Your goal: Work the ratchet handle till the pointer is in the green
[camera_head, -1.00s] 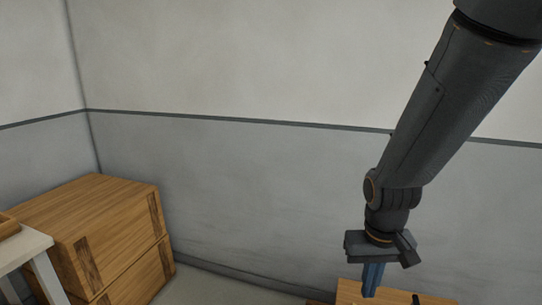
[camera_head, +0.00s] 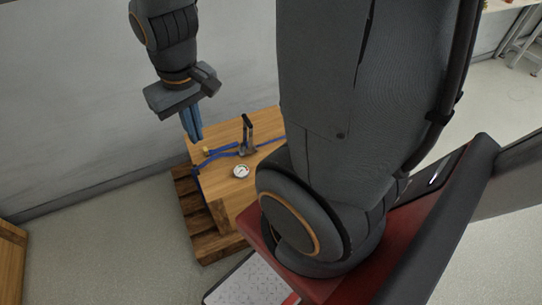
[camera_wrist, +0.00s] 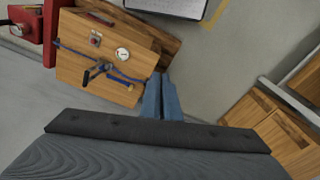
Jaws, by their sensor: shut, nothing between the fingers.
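The ratchet handle (camera_head: 247,131) is dark and stands up from the top of a wooden crate (camera_head: 217,163), with a blue strap (camera_head: 221,153) running to it. A round white gauge (camera_head: 241,171) sits beside it on the crate top; its pointer and any green zone are too small to read. In the wrist view the handle (camera_wrist: 92,75) and gauge (camera_wrist: 122,54) show at upper left. My gripper (camera_head: 193,137) has blue fingers, shut and empty, pointing down near the crate's far left edge, apart from the handle. The fingers (camera_wrist: 161,97) also show together in the wrist view.
The crate stands on a dark wooden pallet (camera_head: 210,243). A grey wall (camera_head: 80,130) is close behind my gripper. More wooden boxes (camera_wrist: 275,115) are at the right of the wrist view. Floor (camera_head: 110,240) to the left of the pallet is clear.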

